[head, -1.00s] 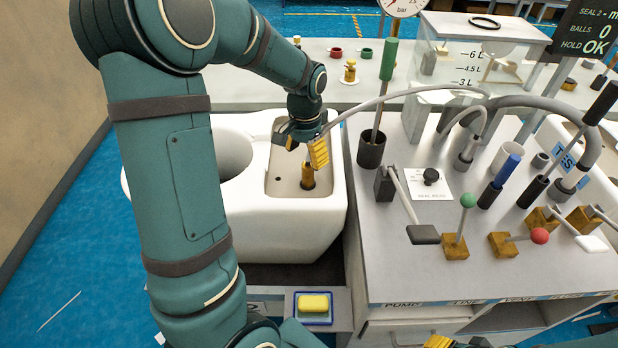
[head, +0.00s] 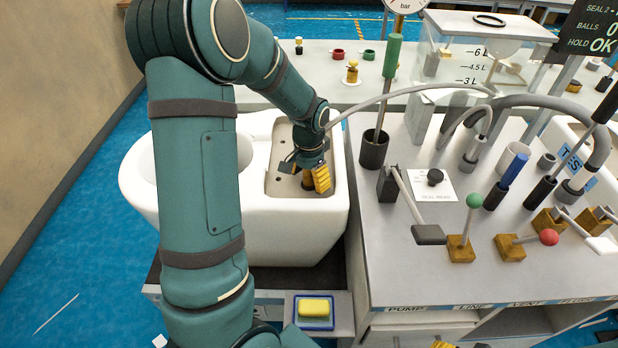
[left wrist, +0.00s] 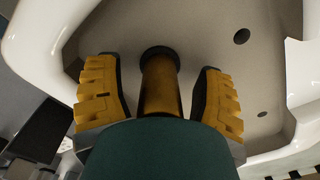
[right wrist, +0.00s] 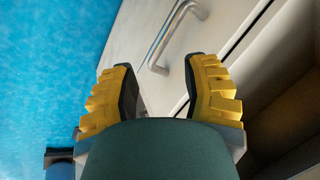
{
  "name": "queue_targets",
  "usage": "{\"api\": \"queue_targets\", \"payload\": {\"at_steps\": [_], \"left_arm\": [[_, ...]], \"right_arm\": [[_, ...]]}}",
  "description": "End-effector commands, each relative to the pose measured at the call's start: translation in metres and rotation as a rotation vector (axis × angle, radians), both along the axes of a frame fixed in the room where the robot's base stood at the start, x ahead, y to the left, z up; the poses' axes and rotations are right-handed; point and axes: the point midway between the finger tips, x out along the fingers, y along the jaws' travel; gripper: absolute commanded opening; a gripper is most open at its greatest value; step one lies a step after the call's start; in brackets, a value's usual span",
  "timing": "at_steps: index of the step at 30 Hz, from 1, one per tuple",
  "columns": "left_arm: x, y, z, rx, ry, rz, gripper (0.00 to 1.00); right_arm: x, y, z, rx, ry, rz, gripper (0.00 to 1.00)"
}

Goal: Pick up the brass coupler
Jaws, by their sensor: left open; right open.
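The brass coupler (left wrist: 160,88) is a brass cylinder standing in the basin of the white toilet's tank. In the left wrist view it stands between the two yellow fingers of my left gripper (left wrist: 157,92), with a gap on each side. In the head view my left gripper (head: 307,178) reaches down into the tank and mostly hides the coupler (head: 308,184). My right gripper (right wrist: 160,90) is open and empty in front of a white drawer front with a metal handle (right wrist: 172,38).
On the right a grey bench (head: 400,270) carries levers, hoses and a dark cup (head: 373,150). A yellow sponge (head: 314,307) lies in a blue tray below. A brass fitting (head: 352,72) stands on the back counter.

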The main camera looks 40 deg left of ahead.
Motion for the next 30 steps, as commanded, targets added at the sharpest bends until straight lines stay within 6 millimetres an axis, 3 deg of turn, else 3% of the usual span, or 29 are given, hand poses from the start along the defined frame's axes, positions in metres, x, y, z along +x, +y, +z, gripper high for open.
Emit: {"api": "queue_targets", "payload": {"at_steps": [1,6,7,17,30], "left_arm": [[0.000,0.000,0.000,0.000,0.000,0.000,0.63],[0.000,0.000,0.000,0.000,0.000,0.000,0.03],[0.000,0.000,0.000,0.000,0.000,0.000,0.00],[0.000,0.000,0.004,0.000,-0.001,0.000,0.00],[0.001,0.000,0.080,0.001,-0.004,-0.001,0.00]], "right_arm": [[0.000,0.000,0.000,0.000,0.000,0.000,0.47],[0.000,0.000,0.000,0.000,0.000,0.000,0.47],[0.000,0.000,0.000,0.000,0.000,0.000,0.47],[0.000,0.000,0.001,0.000,0.000,0.000,0.47],[-0.004,0.001,0.022,0.002,0.009,0.002,0.47]]}}
